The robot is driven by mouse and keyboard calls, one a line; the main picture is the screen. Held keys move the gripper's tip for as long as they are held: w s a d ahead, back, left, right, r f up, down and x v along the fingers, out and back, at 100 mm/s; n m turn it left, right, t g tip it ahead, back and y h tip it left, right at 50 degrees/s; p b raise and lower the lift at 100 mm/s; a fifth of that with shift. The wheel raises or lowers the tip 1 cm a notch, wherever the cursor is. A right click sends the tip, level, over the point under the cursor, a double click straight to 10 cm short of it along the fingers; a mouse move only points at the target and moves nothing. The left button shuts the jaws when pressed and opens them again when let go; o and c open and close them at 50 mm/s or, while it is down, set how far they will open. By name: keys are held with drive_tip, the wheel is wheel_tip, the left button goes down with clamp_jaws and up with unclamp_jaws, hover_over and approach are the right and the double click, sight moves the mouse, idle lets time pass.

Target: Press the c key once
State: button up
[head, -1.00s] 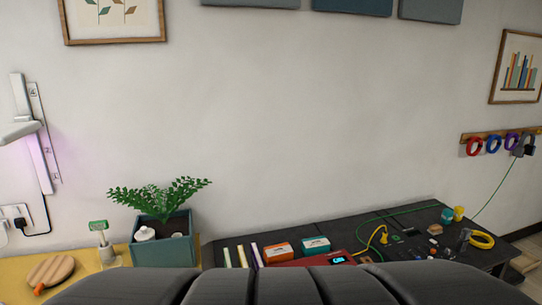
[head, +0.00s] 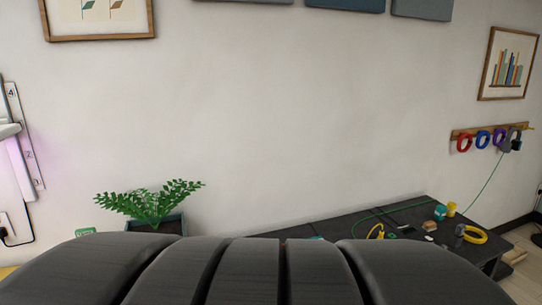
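No c key and no keyboard can be made out in the head view. A large dark ribbed shape fills the bottom of the picture and hides the middle of the black table (head: 330,227). My gripper does not show. On the table's visible right part lie a green cable, a yellow cable and several small items, too small to name.
A potted plant (head: 150,200) stands at the lower left, partly hidden. A yellow ring (head: 475,235) lies near the table's right end. Coloured rings hang from a wall rack (head: 490,133).

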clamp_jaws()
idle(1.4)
